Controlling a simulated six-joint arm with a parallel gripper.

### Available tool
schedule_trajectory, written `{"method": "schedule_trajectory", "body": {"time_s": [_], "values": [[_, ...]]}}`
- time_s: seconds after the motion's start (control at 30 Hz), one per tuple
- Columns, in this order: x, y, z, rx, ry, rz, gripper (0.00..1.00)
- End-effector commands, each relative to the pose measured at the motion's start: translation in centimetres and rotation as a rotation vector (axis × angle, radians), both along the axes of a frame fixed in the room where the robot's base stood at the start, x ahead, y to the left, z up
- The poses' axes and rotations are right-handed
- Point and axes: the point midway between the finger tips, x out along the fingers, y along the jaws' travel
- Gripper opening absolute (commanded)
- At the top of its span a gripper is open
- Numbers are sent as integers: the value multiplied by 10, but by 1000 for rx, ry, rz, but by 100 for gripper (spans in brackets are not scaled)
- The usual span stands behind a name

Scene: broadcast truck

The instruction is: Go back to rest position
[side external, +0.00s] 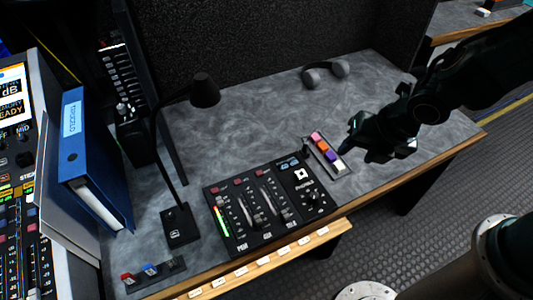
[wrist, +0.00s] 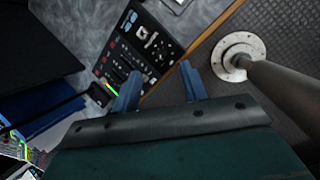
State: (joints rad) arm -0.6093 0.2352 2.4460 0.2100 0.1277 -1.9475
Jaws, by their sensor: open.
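My gripper (side external: 350,150) hangs above the right part of the grey desk (side external: 400,95), just right of a small tray of coloured blocks in the side external view. In the wrist view my gripper (wrist: 160,88) shows two blue fingers spread apart with nothing between them. The mixer panel (side external: 262,208) with sliders and a lit green meter lies on the desk left of my gripper. The panel also shows beyond the fingers in the wrist view (wrist: 135,50).
A tray (side external: 341,172) holds several coloured blocks. A black desk lamp (side external: 205,90), blue binder (side external: 100,165) and headphones (side external: 325,73) stand around the desk. A small rack (side external: 153,275) is at front left.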

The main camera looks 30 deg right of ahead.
Motion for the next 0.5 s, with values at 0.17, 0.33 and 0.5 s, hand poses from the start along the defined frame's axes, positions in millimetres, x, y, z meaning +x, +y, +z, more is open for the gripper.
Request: {"method": "schedule_trajectory", "body": {"time_s": [0.17,0.33,0.5], "values": [[-1,-25,36,141,-3,-319,44],[-8,-49,66,270,-2,-614,44],[-20,-71,94,400,-1,-904,44]]}}
